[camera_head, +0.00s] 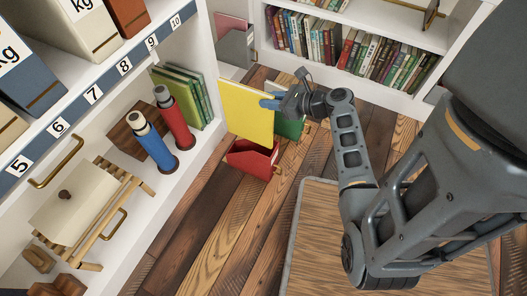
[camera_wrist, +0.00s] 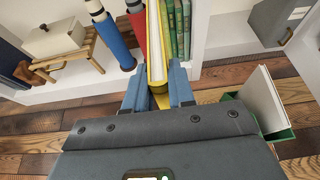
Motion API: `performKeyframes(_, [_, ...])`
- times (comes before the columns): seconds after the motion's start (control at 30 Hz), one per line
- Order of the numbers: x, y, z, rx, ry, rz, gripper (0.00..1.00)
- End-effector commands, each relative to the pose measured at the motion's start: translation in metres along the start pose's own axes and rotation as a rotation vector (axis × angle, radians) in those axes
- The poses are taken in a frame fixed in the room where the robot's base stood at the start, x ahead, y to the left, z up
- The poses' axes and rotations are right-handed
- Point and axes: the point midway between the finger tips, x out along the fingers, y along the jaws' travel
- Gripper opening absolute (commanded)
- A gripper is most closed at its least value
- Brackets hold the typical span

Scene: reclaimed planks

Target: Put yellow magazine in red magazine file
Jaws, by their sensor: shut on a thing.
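My gripper (camera_head: 272,103) is shut on the right edge of the yellow magazine (camera_head: 245,112) and holds it upright. The red magazine file (camera_head: 252,160) stands on the floor under the magazine, its mouth facing up. The magazine's lower edge is close above the file; I cannot tell whether it is inside the mouth. In the wrist view the yellow magazine (camera_wrist: 157,50) shows edge-on between my gripper's blue fingers (camera_wrist: 159,98). The red file is hidden there.
A green magazine file (camera_head: 289,127) stands on the floor behind and right of the red one. The left shelf holds a blue bottle (camera_head: 152,143), a red bottle (camera_head: 174,118) and green books (camera_head: 184,92). A bookcase (camera_head: 400,100) stands at the back. Floor in front is clear.

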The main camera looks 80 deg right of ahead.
Motion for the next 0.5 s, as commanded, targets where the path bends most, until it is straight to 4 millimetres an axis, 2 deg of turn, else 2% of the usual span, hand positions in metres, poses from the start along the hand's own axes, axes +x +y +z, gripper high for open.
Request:
performKeyframes(0.03, [0.007, -0.001, -0.015, 0.002, -0.003, -0.001, 0.0])
performKeyframes(0.5, [0.047, -0.001, -0.115, 0.003, -0.002, -0.001, 0.0])
